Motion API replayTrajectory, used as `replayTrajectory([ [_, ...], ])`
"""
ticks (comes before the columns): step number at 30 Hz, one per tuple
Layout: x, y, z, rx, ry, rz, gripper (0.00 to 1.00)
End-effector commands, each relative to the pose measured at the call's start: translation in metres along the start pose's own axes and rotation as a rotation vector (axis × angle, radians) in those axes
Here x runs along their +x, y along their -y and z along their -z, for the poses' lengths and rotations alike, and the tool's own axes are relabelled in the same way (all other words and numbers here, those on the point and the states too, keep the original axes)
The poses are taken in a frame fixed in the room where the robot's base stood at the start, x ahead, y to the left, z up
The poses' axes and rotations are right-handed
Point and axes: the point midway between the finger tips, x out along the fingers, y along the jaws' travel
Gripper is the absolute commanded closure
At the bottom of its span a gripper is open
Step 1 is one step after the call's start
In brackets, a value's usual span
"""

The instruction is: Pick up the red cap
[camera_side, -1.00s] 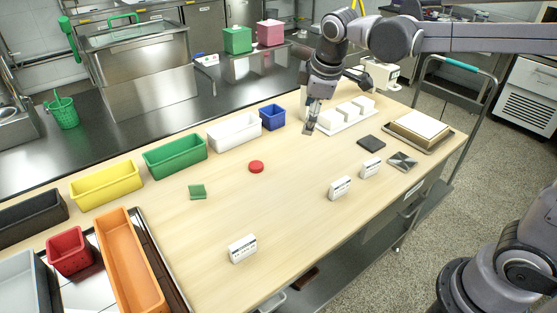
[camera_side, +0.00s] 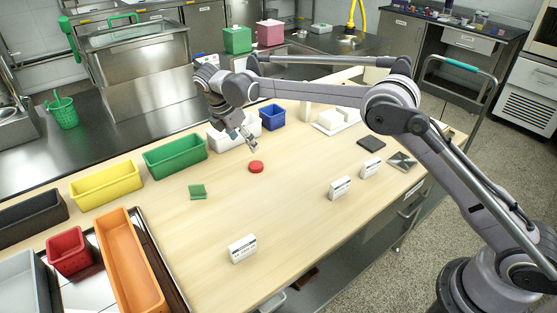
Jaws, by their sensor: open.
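The red cap (camera_side: 256,167) is a small round disc lying flat on the light wooden table (camera_side: 290,215), near its middle. My gripper (camera_side: 252,147) is just above and slightly behind the cap, tilted down toward it. It is open and empty, and the fingers look apart from the cap. The gripper is small in the view, so the exact gap to the cap is hard to tell.
A green square piece (camera_side: 197,191) lies left of the cap. Behind stand a green bin (camera_side: 175,157), a white bin (camera_side: 222,143), partly hidden by my arm, and a blue bin (camera_side: 272,117). White labelled blocks (camera_side: 340,187) stand to the right. The table front is mostly clear.

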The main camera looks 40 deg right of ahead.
Motion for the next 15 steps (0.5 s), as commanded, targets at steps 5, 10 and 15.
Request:
replayTrajectory([
  [5, 0.012, -0.003, 0.006, -0.04, 0.01, 0.013, 0.3],
  [10, 0.036, -0.003, 0.006, -0.041, 0.011, 0.013, 0.3],
  [15, 0.057, -0.003, 0.006, -0.04, 0.01, 0.012, 0.3],
])
